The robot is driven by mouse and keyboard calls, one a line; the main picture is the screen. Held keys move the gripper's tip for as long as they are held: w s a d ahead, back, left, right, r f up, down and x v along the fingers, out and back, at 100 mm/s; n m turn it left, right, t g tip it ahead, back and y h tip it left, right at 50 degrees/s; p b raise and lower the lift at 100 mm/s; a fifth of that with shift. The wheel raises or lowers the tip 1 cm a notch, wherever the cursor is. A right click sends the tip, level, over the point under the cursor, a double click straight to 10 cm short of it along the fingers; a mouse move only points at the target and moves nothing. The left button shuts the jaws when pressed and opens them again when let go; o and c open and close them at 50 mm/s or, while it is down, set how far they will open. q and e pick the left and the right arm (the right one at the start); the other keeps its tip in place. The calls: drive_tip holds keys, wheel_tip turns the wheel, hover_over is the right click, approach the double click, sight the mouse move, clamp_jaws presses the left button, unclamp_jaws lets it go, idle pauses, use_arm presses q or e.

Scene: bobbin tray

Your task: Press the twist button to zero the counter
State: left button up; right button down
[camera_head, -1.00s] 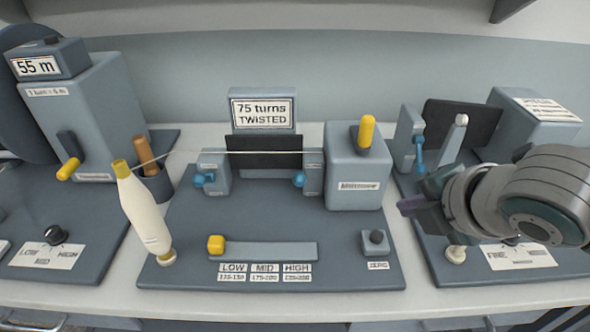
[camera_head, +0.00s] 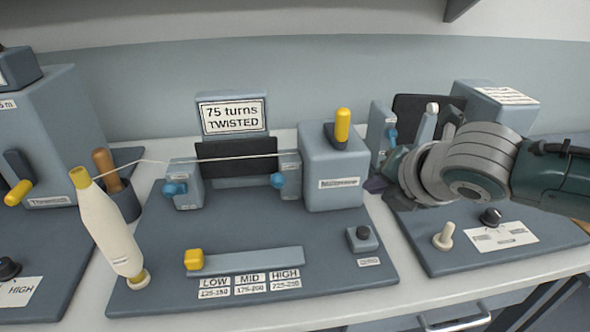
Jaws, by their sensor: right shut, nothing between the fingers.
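The twist button is a dark round knob on a small grey-blue block (camera_head: 362,239) at the front right of the middle base plate (camera_head: 300,229), with a small label below it. The counter display (camera_head: 233,115) stands at the back of that plate and reads "75 turns TWISTED". My right gripper (camera_head: 376,185) is shut and empty, above the plate's right edge, behind and slightly right of the button, apart from it. My left gripper is not in view.
A yarn cone (camera_head: 112,228) stands tilted at the left, its thread running to two blue-knobbed clamps. A box with a yellow-tipped lever (camera_head: 342,126) stands behind the button. A slider with yellow knob (camera_head: 194,259) lies in front. Right plate holds a white peg (camera_head: 444,236).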

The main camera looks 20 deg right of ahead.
drive_tip(key=b, duration=0.5)
hover_over(364, 239)
wheel_tip(364, 239, down, 5)
drive_tip(key=shift+f, duration=0.15)
drive_tip(key=shift+f+b, duration=0.7)
drive_tip(key=shift+f, duration=0.35)
idle(0.7)
drive_tip(key=shift+f, duration=0.4)
drive_tip(key=shift+f+b, duration=0.5)
idle(0.5)
idle(0.3)
drive_tip(key=shift+r+p, duration=0.9)
drive_tip(key=shift+p, duration=0.15)
drive_tip(key=shift+r, duration=0.1)
